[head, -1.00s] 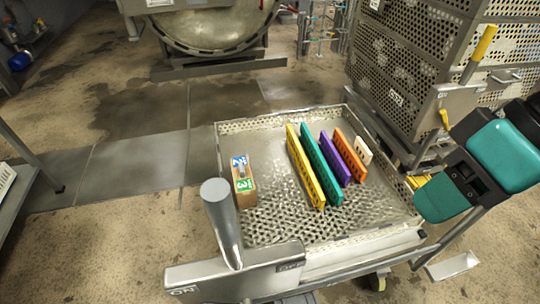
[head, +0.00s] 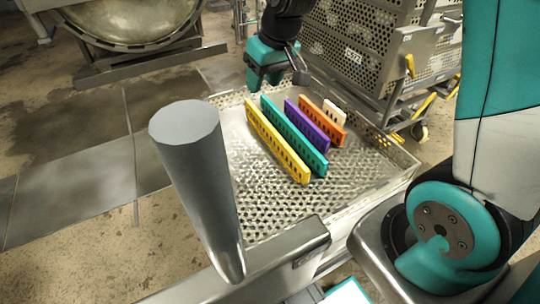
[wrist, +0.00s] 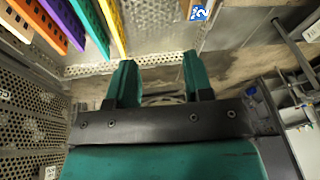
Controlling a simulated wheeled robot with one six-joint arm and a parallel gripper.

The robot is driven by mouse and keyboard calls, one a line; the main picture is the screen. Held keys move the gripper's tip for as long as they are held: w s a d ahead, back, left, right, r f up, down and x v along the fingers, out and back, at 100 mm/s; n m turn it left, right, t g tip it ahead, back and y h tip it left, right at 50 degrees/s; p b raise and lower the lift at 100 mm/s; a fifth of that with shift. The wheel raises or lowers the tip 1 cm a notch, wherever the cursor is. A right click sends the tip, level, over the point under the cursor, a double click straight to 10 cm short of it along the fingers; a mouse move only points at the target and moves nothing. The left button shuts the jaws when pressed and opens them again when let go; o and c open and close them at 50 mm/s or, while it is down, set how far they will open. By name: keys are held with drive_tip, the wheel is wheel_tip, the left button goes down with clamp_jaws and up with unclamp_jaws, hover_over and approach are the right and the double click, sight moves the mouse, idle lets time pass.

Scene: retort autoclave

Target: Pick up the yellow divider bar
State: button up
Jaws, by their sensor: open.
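The yellow divider bar (head: 277,143) stands on edge in the perforated metal tray (head: 270,205), leftmost in a row of bars. It also shows in the wrist view (wrist: 112,22) at the top, left of centre. The teal bar (head: 293,134) stands close beside it. My gripper (head: 266,80) is over the far edge of the tray, above and beyond the far end of the yellow bar. In the wrist view my gripper's two teal fingers (wrist: 161,80) are apart with nothing between them, and the yellow bar lies beyond the fingertips.
Purple (head: 307,122), orange (head: 321,122) and white (head: 334,112) bars stand to the right. A grey post (head: 195,170) rises at the front left. A perforated crate stack (head: 360,50) stands behind the tray.

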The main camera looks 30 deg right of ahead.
drive_tip(key=m+h+b, duration=0.2)
drive_tip(key=b, duration=0.3)
approach(273, 130)
drive_tip(key=shift+t, duration=0.3)
drive_tip(key=x, duration=0.2)
drive_tip(key=b+x, duration=0.1)
drive_tip(key=x, duration=0.3)
drive_tip(key=shift+s+d+f+b, duration=0.15)
drive_tip(key=shift+d+f+b, duration=0.15)
drive_tip(key=shift+f, duration=0.2)
drive_tip(key=shift+a+b+x, duration=0.15)
drive_tip(key=shift+b+x, duration=0.2)
drive_tip(key=shift+x, duration=1.15)
drive_tip(key=shift+a+b+x, duration=0.1)
drive_tip(key=shift+b+x, duration=0.25)
drive_tip(key=shift+x, duration=1.1)
drive_tip(key=shift+r, duration=0.1)
clamp_jaws()
